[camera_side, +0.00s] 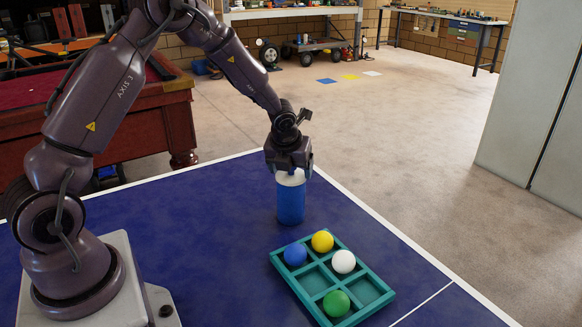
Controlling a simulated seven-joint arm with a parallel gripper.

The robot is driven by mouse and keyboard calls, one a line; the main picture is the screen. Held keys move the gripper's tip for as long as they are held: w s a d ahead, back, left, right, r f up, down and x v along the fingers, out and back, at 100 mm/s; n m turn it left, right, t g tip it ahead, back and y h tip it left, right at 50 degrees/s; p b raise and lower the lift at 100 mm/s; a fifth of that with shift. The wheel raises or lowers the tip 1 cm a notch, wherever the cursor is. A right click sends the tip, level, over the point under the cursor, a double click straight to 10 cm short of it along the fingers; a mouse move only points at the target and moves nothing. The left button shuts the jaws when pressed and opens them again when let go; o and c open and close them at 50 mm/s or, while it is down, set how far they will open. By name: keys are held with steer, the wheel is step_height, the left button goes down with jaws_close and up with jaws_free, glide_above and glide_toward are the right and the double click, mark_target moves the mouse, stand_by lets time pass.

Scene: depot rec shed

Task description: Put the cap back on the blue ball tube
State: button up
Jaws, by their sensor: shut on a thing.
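The blue ball tube (291,205) stands upright on the dark blue table. The white cap (291,178) is at the top of the tube, directly in line with it. My gripper (290,170) points down from above and is shut on the cap. The fingers cover part of the cap's upper side. No clear gap shows between cap and tube, but I cannot tell whether the cap is fully seated.
A teal divided tray (382,306) sits in front and right of the tube. It holds a blue ball (295,254), a yellow ball (322,241), a white ball (343,261) and a green ball (336,303). The table (220,235) is clear left of the tube.

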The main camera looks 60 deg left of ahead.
stand_by(0.3)
steer(key=o, duration=0.8)
steer(key=shift+r, duration=3.55)
jaws_close()
steer(key=shift+f, duration=0.25)
